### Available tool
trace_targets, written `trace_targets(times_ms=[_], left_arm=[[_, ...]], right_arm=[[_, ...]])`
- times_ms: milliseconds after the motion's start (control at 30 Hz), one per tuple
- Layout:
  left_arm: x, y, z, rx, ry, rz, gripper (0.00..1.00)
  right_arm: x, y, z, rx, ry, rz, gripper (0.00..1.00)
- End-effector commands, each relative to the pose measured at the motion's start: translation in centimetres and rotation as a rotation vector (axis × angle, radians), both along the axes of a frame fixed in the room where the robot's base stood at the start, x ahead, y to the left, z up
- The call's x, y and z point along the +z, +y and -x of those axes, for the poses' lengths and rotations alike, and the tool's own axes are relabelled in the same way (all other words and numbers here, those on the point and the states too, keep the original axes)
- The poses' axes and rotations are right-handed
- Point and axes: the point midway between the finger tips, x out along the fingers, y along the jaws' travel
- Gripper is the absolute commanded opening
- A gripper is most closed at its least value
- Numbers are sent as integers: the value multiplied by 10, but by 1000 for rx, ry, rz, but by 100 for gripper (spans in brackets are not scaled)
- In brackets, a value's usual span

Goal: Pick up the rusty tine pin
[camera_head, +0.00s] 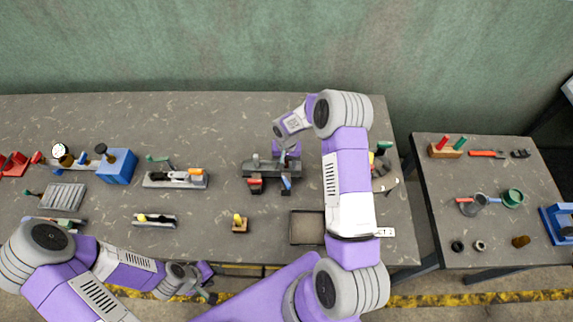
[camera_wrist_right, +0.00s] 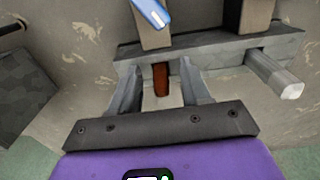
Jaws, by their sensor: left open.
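The rusty tine pin (camera_wrist_right: 161,80) is a short reddish-brown piece at the grey bar of a fixture (camera_wrist_right: 210,45) in the right wrist view. My right gripper (camera_wrist_right: 162,72) has its two fingers apart, one on each side of the pin, with a gap visible on both sides. In the head view my right gripper (camera_head: 286,154) is over the grey fixture (camera_head: 258,168) in the middle of the table, and I cannot make out the pin there. My left gripper (camera_head: 209,284) is open and empty near the table's front edge.
A shallow square tray (camera_head: 293,240) lies right of a small wooden block (camera_head: 240,228) with a yellow top. Grey fixtures (camera_head: 175,179) and a blue box (camera_head: 117,166) stand to the left. A second table (camera_head: 490,180) with tools is at the right.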

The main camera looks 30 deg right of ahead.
Motion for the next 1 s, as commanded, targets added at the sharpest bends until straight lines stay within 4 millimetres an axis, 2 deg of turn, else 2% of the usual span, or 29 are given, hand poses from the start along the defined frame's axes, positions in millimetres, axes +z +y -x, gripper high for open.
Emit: trace_targets(times_ms=[33,300,667,767,1000], left_arm=[[0,0,0,0,0,0,43],[0,0,0,0,0,0,43],[2,0,0,0,0,0,43],[9,0,0,0,0,0,43],[36,0,0,0,0,0,43]], right_arm=[[0,0,0,0,0,0,41],[0,0,0,0,0,0,0],[5,0,0,1,-1,1,0],[18,0,-1,1,-2,1,0],[69,0,-1,0,-2,0,0]])
